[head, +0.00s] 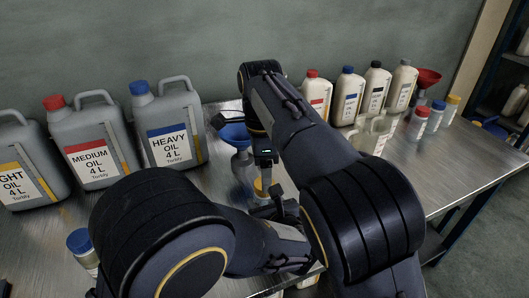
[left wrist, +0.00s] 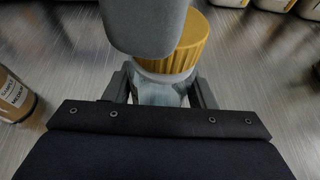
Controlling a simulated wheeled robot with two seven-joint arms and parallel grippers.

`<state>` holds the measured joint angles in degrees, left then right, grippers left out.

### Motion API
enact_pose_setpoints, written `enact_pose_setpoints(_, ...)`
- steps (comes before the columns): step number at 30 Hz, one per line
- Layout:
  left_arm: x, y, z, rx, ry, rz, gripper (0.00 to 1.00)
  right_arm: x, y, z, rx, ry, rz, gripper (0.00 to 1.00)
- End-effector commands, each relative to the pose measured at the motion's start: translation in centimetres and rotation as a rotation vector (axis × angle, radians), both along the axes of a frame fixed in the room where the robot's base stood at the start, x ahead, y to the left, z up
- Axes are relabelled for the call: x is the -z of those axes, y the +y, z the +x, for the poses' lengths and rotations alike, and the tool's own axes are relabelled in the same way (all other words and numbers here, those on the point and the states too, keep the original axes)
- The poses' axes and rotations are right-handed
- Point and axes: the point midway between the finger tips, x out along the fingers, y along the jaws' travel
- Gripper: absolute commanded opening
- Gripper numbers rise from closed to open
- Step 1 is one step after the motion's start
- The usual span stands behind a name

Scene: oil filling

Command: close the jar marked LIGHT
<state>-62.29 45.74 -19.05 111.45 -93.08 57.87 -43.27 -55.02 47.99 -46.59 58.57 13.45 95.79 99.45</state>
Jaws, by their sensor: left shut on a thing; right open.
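A small clear jar (left wrist: 158,92) with a ribbed yellow lid (left wrist: 192,42) stands between my left gripper's fingers (left wrist: 165,88); its label cannot be read. The lid is over the jar's mouth; I cannot tell if it is seated. In the head view the yellow lid (head: 262,187) shows just beyond my left gripper (head: 272,208), which is shut on the jar. My right gripper (head: 262,155) is open above the lid, partly hidden by its own arm. In the left wrist view a rounded grey part, which looks like mine, covers the lid's left side.
Grey oil cans (head: 90,145) stand along the wall at left. A blue funnel (head: 235,135) is just left of my right gripper. A blue-lidded jar (head: 82,243) stands at front left. Several white bottles (head: 346,96) stand behind right.

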Motion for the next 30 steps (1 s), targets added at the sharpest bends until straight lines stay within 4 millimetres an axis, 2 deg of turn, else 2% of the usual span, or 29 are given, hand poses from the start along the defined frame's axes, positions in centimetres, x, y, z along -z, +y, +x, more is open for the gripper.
enact_pose_setpoints(3, 0.0, 0.0, 0.0, 0.0, 0.0, 0.0, 0.0, 0.1, 0.0, 0.0, -0.327, 0.019, 0.027, 0.63)
enact_pose_setpoints(14, 0.0, 0.0, 0.0, 0.0, 0.0, 0.0, 0.0, 0.0, 0.2, 0.0, -1.334, 0.062, 0.115, 0.63)
enact_pose_setpoints(30, 0.0, 0.0, 0.0, 0.0, 0.0, 0.0, 0.0, -1.8, 0.2, 0.1, -2.835, 0.076, 0.215, 0.63)
